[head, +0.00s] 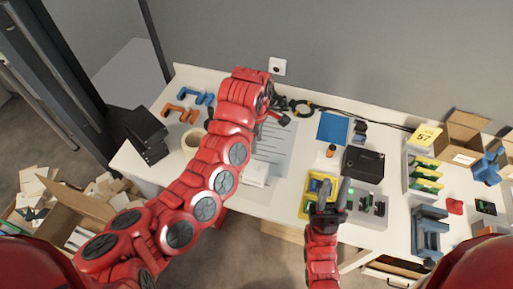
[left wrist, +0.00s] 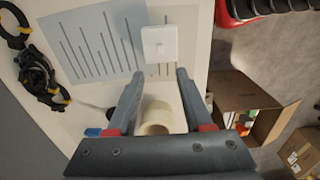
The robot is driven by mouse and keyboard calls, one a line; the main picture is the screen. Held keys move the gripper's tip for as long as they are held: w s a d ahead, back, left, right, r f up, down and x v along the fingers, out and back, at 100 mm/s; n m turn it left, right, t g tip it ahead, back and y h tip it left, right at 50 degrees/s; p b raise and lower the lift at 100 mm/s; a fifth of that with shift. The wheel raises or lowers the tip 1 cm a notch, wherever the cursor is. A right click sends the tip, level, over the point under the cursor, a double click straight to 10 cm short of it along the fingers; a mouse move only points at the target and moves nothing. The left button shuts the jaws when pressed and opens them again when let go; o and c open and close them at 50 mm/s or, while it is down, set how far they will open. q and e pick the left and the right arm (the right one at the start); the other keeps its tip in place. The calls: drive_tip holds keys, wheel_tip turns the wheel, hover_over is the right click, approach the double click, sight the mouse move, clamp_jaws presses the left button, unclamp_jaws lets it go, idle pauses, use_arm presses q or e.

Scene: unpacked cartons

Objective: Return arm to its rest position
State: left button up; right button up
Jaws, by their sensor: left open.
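My left arm reaches across the white table (head: 290,185). My left gripper (head: 284,117) is above the back left part of it, near the sheet with printed lines (head: 272,150). In the left wrist view my left gripper (left wrist: 161,75) is open, with nothing between its fingertips. A roll of tape (left wrist: 154,118) shows beyond and between its fingers, and a white box (left wrist: 159,44) lies past the tips. My right gripper (head: 330,195) is low at the front, by a yellow tray (head: 305,208). Its two dark fingers look apart; its tip contact is unclear.
Blue and orange clamps (head: 180,115) and a black holder (head: 147,135) lie at the left. A black box (head: 363,163), a blue square (head: 332,127) and parts trays (head: 408,180) fill the right. Cables (head: 350,112) run along the back. An open carton (head: 75,205) stands on the floor.

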use_arm(q)
drive_tip(key=shift+r, duration=1.65)
